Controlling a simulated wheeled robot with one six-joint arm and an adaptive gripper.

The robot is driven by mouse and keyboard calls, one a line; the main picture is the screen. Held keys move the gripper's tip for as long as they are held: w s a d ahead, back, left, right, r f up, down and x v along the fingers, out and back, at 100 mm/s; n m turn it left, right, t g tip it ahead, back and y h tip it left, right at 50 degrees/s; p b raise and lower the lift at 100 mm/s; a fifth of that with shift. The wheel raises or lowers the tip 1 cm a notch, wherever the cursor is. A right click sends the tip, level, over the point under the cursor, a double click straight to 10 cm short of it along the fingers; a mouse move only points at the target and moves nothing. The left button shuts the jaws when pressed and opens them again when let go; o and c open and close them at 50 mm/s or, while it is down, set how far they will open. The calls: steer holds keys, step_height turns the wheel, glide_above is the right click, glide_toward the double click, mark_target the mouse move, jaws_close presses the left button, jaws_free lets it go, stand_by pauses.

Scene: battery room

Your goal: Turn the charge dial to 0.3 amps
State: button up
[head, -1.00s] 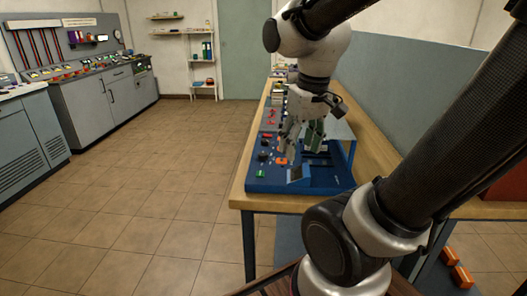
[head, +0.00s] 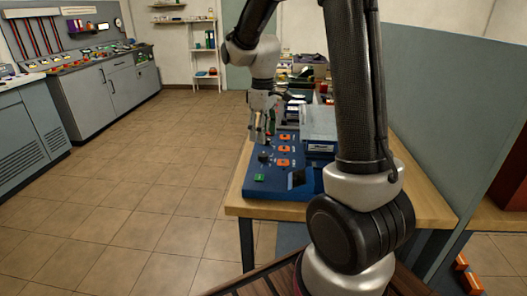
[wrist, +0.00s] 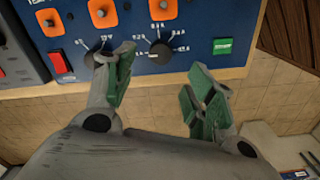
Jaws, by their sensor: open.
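The blue charger panel (head: 275,183) lies on the wooden bench; it also fills the top of the wrist view (wrist: 200,65). A black round dial (wrist: 160,48) with ampere markings around it sits near the panel's edge. Its small figures are hard to read, and its exact setting is unclear. This dial also shows in the head view (head: 264,157). A second dial (wrist: 91,57), with volt markings, is partly hidden behind my left finger. My gripper (wrist: 160,68) is open and empty, with green finger pads. In the wrist view the ampere dial appears beyond the gap between the fingertips.
A green button (wrist: 222,46) sits right of the ampere dial. Orange switch plates (wrist: 162,9) line the panel. Red switches (wrist: 57,62) are at the left. Other equipment stands farther back on the bench (head: 232,200). Open tiled floor (head: 130,200) lies to the left.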

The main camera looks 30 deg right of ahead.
mark_target(263, 154)
step_height(263, 154, down, 8)
steer(key=shift+r, duration=0.2)
steer(key=c, duration=1.1)
